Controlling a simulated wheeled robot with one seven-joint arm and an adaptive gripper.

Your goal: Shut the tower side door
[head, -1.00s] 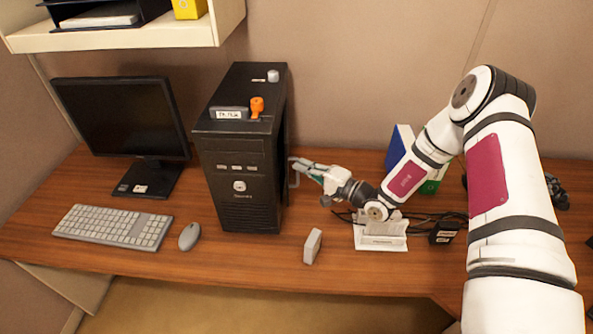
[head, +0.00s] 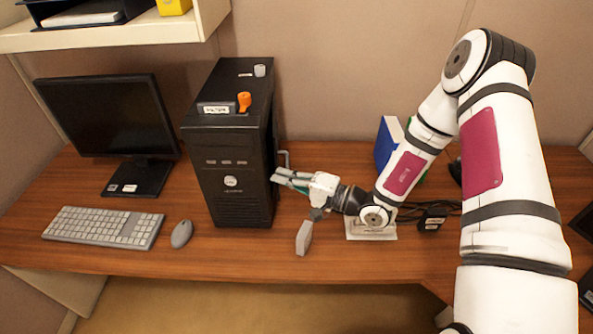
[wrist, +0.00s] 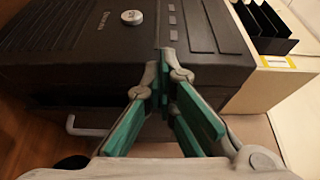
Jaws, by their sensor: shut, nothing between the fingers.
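The black computer tower (head: 228,180) stands upright on the desk, with its front toward me. It also shows in the wrist view (wrist: 110,52), lying sideways in the picture. Its side door is on the right flank, seen nearly edge-on; I cannot tell if it sits flush. The door's grey bar handle (head: 286,158) sticks out from that flank and shows at the lower left of the wrist view (wrist: 84,130). My gripper (head: 277,178) is shut and empty at the tower's right front edge, in front of the handle. Its green-padded fingers (wrist: 168,80) meet near that edge; contact is unclear.
A small grey box (head: 304,238) stands below my gripper. A white device (head: 371,236) and black adapter (head: 432,220) with cables lie under my arm. A keyboard (head: 103,227), mouse (head: 182,234) and monitor (head: 105,120) are left. An orange item (head: 244,102) is on the tower.

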